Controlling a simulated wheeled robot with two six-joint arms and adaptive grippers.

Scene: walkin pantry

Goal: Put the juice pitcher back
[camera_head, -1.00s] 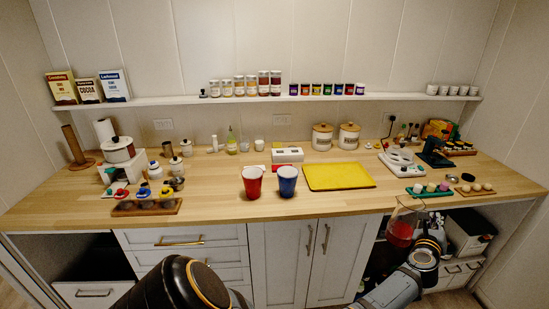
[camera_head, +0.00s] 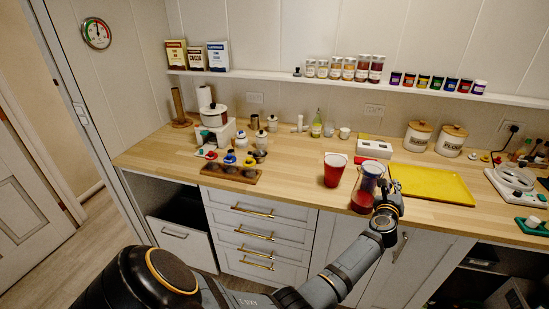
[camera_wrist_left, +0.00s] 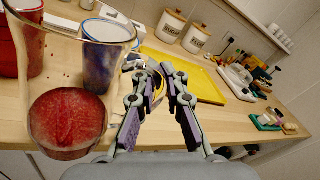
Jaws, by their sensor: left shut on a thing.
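The juice pitcher (camera_head: 360,204) is clear, with red juice low inside. It is in front of the blue cup (camera_head: 374,169) in the head view, near the counter's front edge; I cannot tell whether it touches the counter. My left gripper (camera_head: 388,203) is shut on its handle side, at the pitcher's right. In the left wrist view the pitcher (camera_wrist_left: 68,122) fills the left side, seen from above, beside the fingers (camera_wrist_left: 158,98). The blue cup (camera_wrist_left: 98,62) shows partly through and behind it. My right gripper is not in view.
A red cup (camera_head: 334,171) stands just left of the pitcher. A yellow tray (camera_head: 432,184) lies to the right. A rack of coloured-top bottles (camera_head: 232,173) sits left. The counter between rack and red cup (camera_head: 290,170) is clear. Closed drawers (camera_head: 250,230) are below.

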